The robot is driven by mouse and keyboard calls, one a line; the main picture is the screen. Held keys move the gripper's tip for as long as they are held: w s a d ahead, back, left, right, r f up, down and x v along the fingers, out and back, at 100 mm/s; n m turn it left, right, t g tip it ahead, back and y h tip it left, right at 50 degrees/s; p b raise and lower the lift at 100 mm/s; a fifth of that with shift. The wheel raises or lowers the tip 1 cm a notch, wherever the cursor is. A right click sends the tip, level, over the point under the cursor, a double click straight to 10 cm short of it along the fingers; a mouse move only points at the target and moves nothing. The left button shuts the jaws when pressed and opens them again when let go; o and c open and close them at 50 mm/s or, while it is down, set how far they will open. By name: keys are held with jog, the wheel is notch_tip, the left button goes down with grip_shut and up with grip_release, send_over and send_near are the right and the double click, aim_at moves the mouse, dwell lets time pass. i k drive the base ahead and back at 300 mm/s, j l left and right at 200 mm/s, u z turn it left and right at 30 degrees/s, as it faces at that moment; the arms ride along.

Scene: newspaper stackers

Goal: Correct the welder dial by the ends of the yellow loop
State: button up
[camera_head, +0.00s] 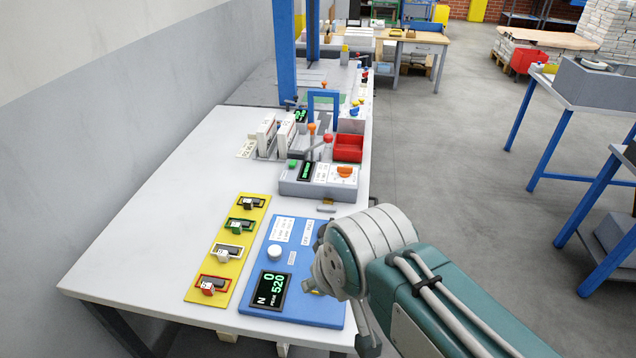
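The welder appears to be the grey box (300,187) with a dark green-digit display, a white label panel and an orange dial (345,172). Its setting is too small to read. A yellow board (215,262) at the near left holds several small loops with dark and white parts; the far one (250,203) looks yellow, but its ends are too small to make out. The others look green, white and red. My gripper (325,280) is over the right side of a blue panel, largely hidden behind my arm; its fingers cannot be made out clearly.
The blue panel (255,315) has a white knob and a display reading "N 0 PEAK 520". A red bin (348,148) and orange-knobbed levers stand behind the welder. The white table (150,215) is clear at left. Blue-legged tables (560,140) stand across the aisle.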

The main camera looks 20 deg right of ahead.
aim_at(344, 172)
jog(key=k+l, duration=0.15)
jog(key=l, duration=0.15)
jog(key=k+l, duration=0.2)
jog(key=l, duration=0.95)
jog(key=i+l, duration=0.2)
jog(key=i, duration=0.2)
jog(key=i+l, duration=0.25)
jog(key=i, duration=0.15)
